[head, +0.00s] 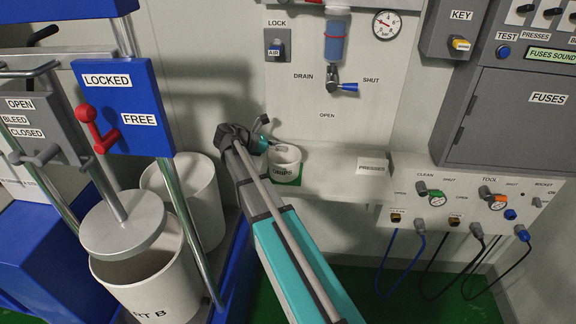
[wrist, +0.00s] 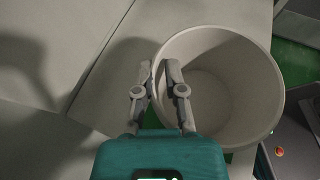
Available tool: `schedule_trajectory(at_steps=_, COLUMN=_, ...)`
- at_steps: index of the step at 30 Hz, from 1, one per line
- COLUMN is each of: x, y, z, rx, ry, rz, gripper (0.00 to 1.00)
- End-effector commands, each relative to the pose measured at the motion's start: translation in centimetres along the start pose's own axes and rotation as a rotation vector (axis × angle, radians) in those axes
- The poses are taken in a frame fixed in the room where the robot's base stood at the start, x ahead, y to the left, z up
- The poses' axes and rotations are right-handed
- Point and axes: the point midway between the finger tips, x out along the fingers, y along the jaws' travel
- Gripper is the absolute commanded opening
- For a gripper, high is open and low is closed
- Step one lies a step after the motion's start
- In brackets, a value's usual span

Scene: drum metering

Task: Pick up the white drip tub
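The white drip tub (head: 286,166) stands upright on a shelf beneath the drain valve, with a dark label on its front. In the wrist view the empty tub (wrist: 235,85) is seen from above, its round mouth to the right of the fingers. My gripper (head: 264,133) is at the tub's left rim. In the wrist view my gripper (wrist: 159,72) has its fingers apart, one outside the rim and one over the inside. A gap shows between the fingers with the rim between them; it does not look clamped.
A green patch (head: 288,182) lies under the tub. The drain valve (head: 335,82) hangs above and to its right. A blue press with white drums (head: 150,285) is at the left. A box with plugs and cables (head: 460,200) is at the right.

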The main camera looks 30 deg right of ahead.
Motion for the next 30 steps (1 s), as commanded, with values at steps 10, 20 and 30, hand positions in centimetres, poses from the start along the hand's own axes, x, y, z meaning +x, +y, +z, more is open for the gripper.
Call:
schedule_trajectory(at_steps=10, x=0.0, y=0.0, z=0.0, rx=0.000, ry=0.000, rz=0.000, gripper=0.00)
schedule_trajectory(at_steps=20, x=-0.1, y=0.0, z=0.2, rx=0.000, ry=0.000, rz=0.000, gripper=0.00)
schedule_trajectory(at_steps=30, x=-0.9, y=0.0, z=2.1, rx=0.000, ry=0.000, rz=0.000, gripper=0.00)
